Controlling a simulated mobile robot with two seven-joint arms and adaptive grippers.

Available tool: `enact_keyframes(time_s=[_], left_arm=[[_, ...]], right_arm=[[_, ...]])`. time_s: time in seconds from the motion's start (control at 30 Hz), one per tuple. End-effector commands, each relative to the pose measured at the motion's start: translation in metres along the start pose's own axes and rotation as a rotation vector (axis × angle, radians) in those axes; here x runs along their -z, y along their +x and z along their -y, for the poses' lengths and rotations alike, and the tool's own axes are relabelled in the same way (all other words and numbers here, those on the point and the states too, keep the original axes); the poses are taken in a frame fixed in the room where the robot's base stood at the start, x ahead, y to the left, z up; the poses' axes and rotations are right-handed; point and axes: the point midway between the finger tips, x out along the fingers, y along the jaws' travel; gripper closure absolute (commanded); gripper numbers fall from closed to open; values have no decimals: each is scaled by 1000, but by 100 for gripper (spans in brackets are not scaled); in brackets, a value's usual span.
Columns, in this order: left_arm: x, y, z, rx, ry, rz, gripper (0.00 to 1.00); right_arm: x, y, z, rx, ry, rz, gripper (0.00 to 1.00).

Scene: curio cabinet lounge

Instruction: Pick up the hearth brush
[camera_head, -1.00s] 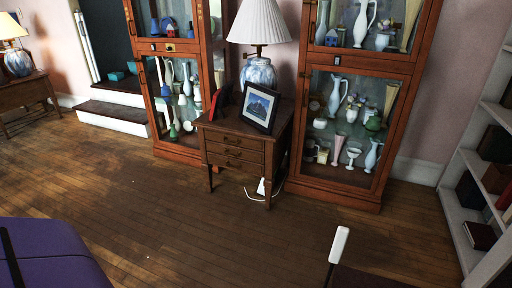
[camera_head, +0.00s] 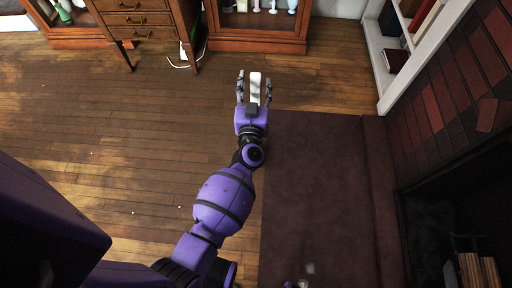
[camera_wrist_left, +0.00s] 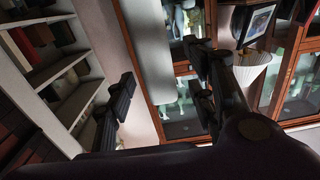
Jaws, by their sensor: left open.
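The hearth brush (camera_head: 255,87) shows as a white upright handle near the far edge of the dark brown slab. My left gripper (camera_head: 254,77) is open, with one finger on each side of the handle. In the left wrist view the pale handle of the hearth brush (camera_wrist_left: 148,45) stands between the spread fingers of the left gripper (camera_wrist_left: 160,82). I see gaps beside the handle there. The lower part of the brush is hidden behind my gripper. My right gripper is not in view.
A dark brown slab (camera_head: 315,200) lies right of my left arm, beside a brick fireplace (camera_head: 470,80) with logs (camera_head: 478,270). A white bookshelf (camera_head: 385,60) stands at the back right. A drawer table (camera_head: 135,25) and glass cabinets are behind. The wooden floor is mostly clear.

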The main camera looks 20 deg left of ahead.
Motion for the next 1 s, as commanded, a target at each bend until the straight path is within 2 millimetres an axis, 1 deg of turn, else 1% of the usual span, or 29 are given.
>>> enact_keyframes(time_s=[0.03,0.13,0.27,0.4,0.77,0.8,1.0], left_arm=[[-2,7,-1,-2,1,1,50],[-2,15,-1,-1,0,1,50],[-1,18,0,-1,1,1,50],[0,17,-1,-1,1,1,51],[-1,17,-1,-1,0,1,99],[-1,17,-1,-1,0,1,100],[-1,17,-1,-1,0,1,100]], right_arm=[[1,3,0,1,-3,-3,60],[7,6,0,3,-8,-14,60],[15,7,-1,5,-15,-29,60],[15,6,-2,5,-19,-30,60],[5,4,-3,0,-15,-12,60],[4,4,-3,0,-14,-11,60],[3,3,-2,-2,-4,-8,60]])
